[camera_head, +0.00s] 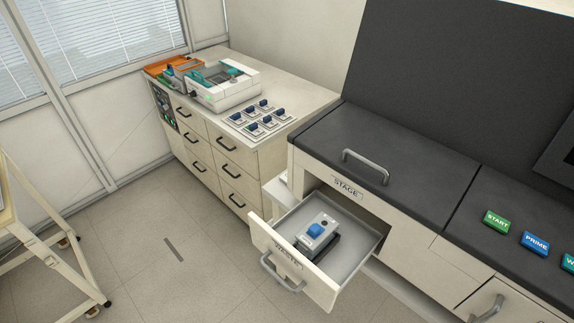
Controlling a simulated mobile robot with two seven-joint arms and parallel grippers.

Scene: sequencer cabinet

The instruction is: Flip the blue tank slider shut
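A small grey and white tank (327,222) with a dark lower part sits in an open drawer (362,246) at the lower middle of the view. A blue slider (315,230) shows on top of the tank, toward the drawer's front. At this size I cannot tell whether the slider is open or shut. Neither of my grippers is in view.
The drawer front with its grey handle (281,274) juts out over the floor. A black-topped cabinet marked STAGE (346,187) stands behind, with START (496,221) and PRIME (535,243) buttons. A side counter (305,100) holds several blue-topped pieces. The floor (190,260) at left is mostly clear.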

